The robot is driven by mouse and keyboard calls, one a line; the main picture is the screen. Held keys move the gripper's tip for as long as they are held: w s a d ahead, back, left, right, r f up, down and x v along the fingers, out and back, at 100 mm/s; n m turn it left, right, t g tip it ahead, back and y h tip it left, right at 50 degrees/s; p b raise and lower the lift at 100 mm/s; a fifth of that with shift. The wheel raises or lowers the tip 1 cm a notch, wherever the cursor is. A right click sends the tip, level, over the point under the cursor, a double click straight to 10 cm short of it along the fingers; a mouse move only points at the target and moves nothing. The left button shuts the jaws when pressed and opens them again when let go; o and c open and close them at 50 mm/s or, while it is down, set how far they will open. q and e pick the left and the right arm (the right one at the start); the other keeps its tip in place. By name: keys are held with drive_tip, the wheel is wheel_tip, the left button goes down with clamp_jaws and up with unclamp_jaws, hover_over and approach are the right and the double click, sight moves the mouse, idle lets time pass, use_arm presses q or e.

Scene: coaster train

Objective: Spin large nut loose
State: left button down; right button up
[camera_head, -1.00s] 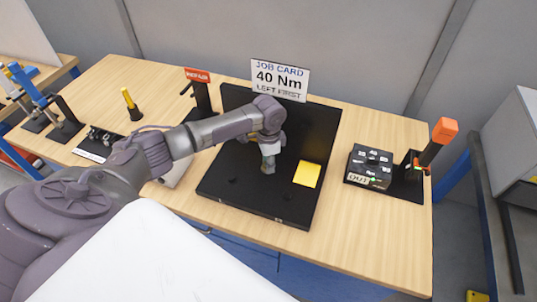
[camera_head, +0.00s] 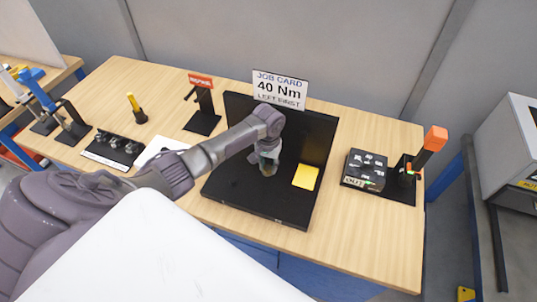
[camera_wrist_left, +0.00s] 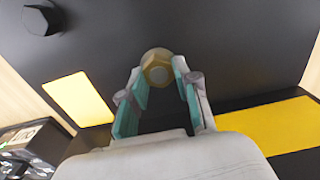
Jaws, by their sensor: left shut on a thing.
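A brass-coloured hex nut (camera_wrist_left: 158,68) sits on the black panel, seen in the left wrist view. My left gripper (camera_wrist_left: 160,82) has its teal-padded fingers on either side of this nut, shut on it. In the head view my left gripper (camera_head: 266,166) is over the black board (camera_head: 245,200), and its wrist and fingers mostly hide the nut. A dark hex head (camera_wrist_left: 40,18) shows on the panel at the upper left of the wrist view. My right gripper is not in view.
A job card (camera_head: 279,90) reading 40 Nm, left first, stands behind the board. A yellow patch (camera_head: 305,177) lies on the board. At right are a black box (camera_head: 364,169) and an orange-handled tool (camera_head: 434,139). A yellow-handled tool (camera_head: 133,103) stands at left. The front right table is clear.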

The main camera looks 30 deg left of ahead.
sight(267, 167)
use_arm(q)
drive_tip(key=n, duration=0.6)
drive_tip(key=shift+s, duration=0.1)
drive_tip(key=n, duration=0.5)
drive_tip(key=shift+a, duration=0.1)
drive_tip(key=shift+s+f+n, duration=0.1)
drive_tip(key=shift+n, duration=0.4)
drive_tip(key=c, duration=0.8)
unclamp_jaws()
drive_tip(key=shift+c, duration=0.2)
wheel_tip(267, 167, up, 12)
